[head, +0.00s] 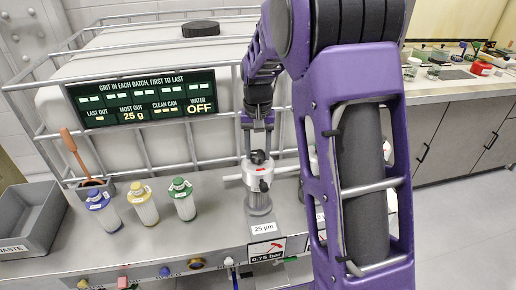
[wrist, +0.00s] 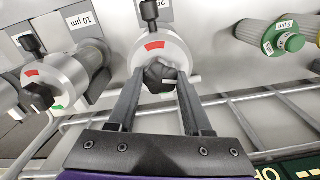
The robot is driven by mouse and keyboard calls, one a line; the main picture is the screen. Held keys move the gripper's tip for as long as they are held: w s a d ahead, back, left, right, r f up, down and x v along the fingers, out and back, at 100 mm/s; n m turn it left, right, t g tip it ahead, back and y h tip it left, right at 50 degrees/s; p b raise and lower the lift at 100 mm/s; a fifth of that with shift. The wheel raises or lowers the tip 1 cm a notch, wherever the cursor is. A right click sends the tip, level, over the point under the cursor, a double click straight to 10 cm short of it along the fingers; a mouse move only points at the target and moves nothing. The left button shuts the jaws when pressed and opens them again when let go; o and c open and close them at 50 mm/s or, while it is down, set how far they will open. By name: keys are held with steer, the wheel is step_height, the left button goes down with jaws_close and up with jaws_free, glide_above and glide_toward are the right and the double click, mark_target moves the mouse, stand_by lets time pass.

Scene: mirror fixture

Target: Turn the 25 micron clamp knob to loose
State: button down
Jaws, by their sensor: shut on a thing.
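The 25 micron housing (head: 258,200) is a grey cylinder with a white head, standing upright on the steel bench behind a "25 µm" label (head: 264,228). Its black lobed clamp knob (wrist: 158,78) sits on the round face in the wrist view, between my two fingers. My gripper (wrist: 160,74) is shut on this knob from above. In the head view my gripper (head: 258,150) reaches straight down to the knob. The fingers partly hide the face.
A 10 µm housing (wrist: 85,72) stands close by in the wrist view. A green-ringed filter (wrist: 285,40) is on the other side. A caged white tank (head: 140,130) is behind.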

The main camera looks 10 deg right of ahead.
mark_target(258, 153)
steer(key=n+p, duration=0.1)
steer(key=n, duration=0.4)
steer(key=shift+r+n, duration=0.1)
steer(key=shift+n, duration=0.2)
steer(key=n+p, duration=0.1)
steer(key=n, duration=0.9)
steer(key=shift+n, duration=2.7)
steer(key=shift+c, duration=1.6)
jaws_free()
step_height(258, 153, up, 17)
steer(key=shift+r, duration=0.15)
